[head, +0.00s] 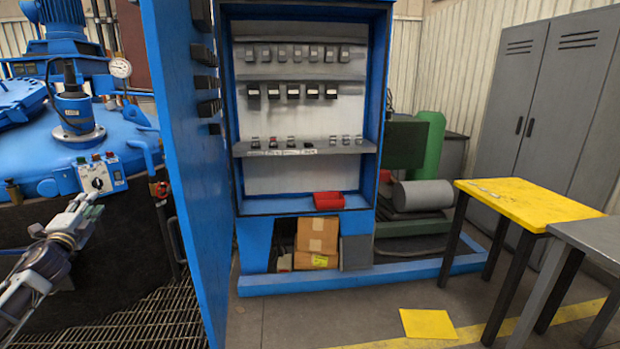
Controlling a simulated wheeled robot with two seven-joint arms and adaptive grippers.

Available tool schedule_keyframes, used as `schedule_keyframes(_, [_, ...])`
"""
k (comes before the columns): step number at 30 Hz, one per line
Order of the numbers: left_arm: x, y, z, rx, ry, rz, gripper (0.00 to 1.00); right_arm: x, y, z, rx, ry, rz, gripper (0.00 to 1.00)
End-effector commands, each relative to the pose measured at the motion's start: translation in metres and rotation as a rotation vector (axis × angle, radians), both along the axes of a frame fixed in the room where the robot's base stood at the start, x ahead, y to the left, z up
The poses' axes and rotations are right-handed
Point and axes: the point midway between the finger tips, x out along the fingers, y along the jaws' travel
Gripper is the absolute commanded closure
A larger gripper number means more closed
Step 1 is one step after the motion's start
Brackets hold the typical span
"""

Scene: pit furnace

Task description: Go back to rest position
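My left gripper (91,204) comes in from the lower left in the head view. Its two fingertips look apart, with nothing seen between them. My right gripper is not in view.
An open blue cabinet door (185,150) stands close to the right of my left arm. The blue cabinet (300,203) holds a red bin (328,200) and small dark parts. Yellow (530,203) and grey (595,238) tables stand at right. Floor between is mostly clear.

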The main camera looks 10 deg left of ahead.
Motion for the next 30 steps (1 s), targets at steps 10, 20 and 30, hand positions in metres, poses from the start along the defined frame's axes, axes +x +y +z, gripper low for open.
schedule_keyframes(10, [-0.014, 0.006, -0.083, -0.321, 0.046, 0.191, 0.68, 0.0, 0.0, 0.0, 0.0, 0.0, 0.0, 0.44])
schedule_keyframes(20, [-0.044, -0.022, -0.196, -0.619, 0.154, 0.385, 0.68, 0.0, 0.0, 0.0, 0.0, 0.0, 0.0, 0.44])
schedule_keyframes(30, [-0.092, -0.101, -0.323, -0.875, 0.348, 0.557, 0.68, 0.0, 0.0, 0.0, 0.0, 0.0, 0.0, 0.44])
